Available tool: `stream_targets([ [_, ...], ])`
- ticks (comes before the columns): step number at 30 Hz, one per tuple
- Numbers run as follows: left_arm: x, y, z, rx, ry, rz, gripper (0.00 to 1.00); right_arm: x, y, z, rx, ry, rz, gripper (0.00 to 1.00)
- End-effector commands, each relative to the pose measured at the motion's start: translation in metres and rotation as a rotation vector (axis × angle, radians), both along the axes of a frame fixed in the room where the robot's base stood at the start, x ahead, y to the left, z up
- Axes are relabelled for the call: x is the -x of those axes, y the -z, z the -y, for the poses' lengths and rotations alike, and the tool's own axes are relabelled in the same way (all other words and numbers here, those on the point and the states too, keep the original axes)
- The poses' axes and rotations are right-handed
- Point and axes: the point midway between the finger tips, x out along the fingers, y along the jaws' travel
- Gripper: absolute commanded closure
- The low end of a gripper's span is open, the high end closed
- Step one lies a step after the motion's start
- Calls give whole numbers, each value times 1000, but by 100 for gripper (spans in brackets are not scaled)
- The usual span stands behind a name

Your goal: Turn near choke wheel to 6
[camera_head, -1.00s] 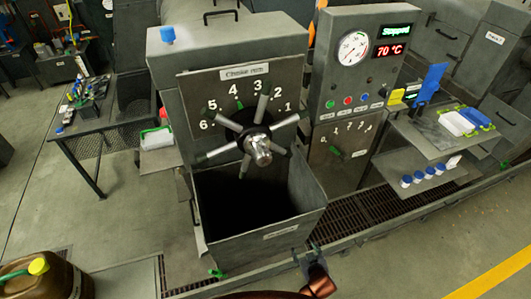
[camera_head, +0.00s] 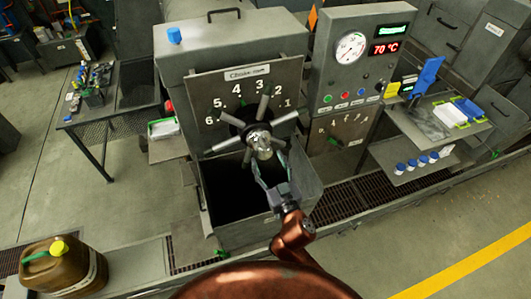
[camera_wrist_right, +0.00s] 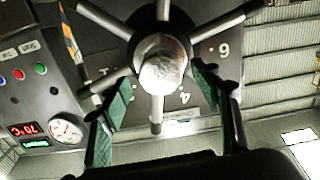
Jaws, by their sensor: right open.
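The choke wheel (camera_head: 258,130) has a silver hub and several grey spokes. It is mounted on a grey panel with a dial (camera_head: 217,101) numbered 1 to 6, above an open dark bin. My right gripper (camera_head: 270,165) is open and empty, just in front of and below the hub. In the right wrist view its green-padded fingers (camera_wrist_right: 160,85) are spread on either side of the hub (camera_wrist_right: 162,65), with a spoke between them. I cannot tell whether they touch the wheel. My left gripper is not in view.
A control box (camera_head: 350,65) with a gauge and a 70 °C display stands right of the wheel. Shelves (camera_head: 435,120) with trays and blue-capped jars are further right. A brown canister (camera_head: 62,268) stands at lower left. The bin's front rim (camera_head: 262,228) lies below my gripper.

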Motion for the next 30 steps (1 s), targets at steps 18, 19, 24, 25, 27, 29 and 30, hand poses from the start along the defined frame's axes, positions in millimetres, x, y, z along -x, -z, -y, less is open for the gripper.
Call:
stream_targets([
  [18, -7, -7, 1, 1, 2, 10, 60, -29, 0, -9, 0, 0, -1, 46],
  [19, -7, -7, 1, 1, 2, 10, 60, -29, 0, -9, 0, 0, -1, 48],
  [24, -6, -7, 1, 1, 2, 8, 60, -29, 0, -9, 0, 0, -1, 59],
  [25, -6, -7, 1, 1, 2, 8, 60, -29, 0, -9, 0, 0, -1, 61],
  [27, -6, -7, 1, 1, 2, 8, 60, -29, 0, -9, 0, 0, -1, 66],
  [29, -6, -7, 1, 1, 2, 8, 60, -29, 0, -9, 0, 0, -1, 70],
  [30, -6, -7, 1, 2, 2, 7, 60, -29, 0, -9, 0, 0, -1, 73],
])
